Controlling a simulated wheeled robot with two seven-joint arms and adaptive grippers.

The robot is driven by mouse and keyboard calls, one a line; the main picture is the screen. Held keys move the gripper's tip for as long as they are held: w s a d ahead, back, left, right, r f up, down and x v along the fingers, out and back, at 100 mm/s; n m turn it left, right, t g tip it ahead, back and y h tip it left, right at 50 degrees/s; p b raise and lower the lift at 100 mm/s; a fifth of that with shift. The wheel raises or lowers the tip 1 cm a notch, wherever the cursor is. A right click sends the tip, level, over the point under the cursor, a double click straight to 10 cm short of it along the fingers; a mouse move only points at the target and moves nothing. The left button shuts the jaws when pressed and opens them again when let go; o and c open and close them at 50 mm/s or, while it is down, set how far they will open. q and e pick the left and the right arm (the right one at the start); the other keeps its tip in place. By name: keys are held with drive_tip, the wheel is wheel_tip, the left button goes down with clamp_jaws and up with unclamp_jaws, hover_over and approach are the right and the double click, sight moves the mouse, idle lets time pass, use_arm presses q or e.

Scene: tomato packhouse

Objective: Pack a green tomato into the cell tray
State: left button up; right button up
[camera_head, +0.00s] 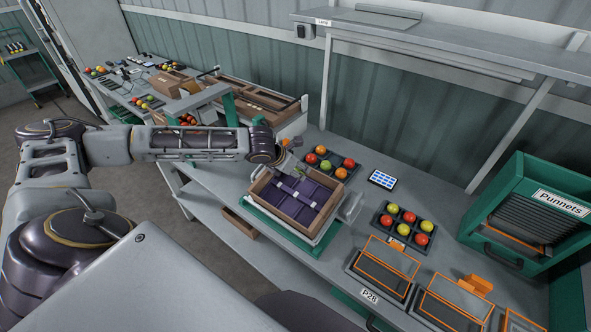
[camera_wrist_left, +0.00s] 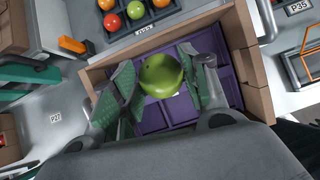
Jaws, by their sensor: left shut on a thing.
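My left gripper (camera_wrist_left: 158,72) is shut on a green tomato (camera_wrist_left: 161,78), which sits between its two green-padded fingers. It is above the purple cell tray (camera_wrist_left: 222,84), which lies inside a brown carton (camera_wrist_left: 256,62). The tray cells that show look empty; the tomato and fingers hide others. In the head view the left gripper (camera_head: 287,172) reaches over the back left part of the carton (camera_head: 279,217) and the purple tray (camera_head: 321,192). The tomato is hard to make out there. My right gripper is in neither view.
A dark tray of red, orange and green tomatoes (camera_head: 331,162) stands behind the carton. Another tray (camera_head: 386,228) with mixed tomatoes is to the right. A blue-screened device (camera_head: 382,179) lies between them. Orange-edged punnets (camera_head: 389,262) and a green punnet rack (camera_head: 519,205) are further right.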

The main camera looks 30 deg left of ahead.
use_arm(q)
drive_tip(key=shift+w+f+b, duration=0.1)
drive_tip(key=shift+f+b, duration=0.35)
drive_tip(key=shift+f, duration=0.05)
drive_tip(key=shift+w+d+f+b, duration=0.1)
drive_tip(key=shift+w+f+b, duration=0.25)
drive_tip(key=shift+f, duration=1)
drive_tip(key=shift+w+a+f+b, duration=0.1)
drive_tip(key=shift+w+f, duration=0.3)
drive_tip(key=shift+f, duration=1)
drive_tip(key=shift+w+d+f+b, duration=0.1)
drive_tip(key=shift+w+f+b, duration=0.25)
drive_tip(key=shift+f, duration=1)
drive_tip(key=shift+w+f+p, duration=0.2)
drive_tip(key=shift+f+p, duration=0.2)
drive_tip(key=shift+f, duration=0.15)
drive_tip(key=o, duration=0.8)
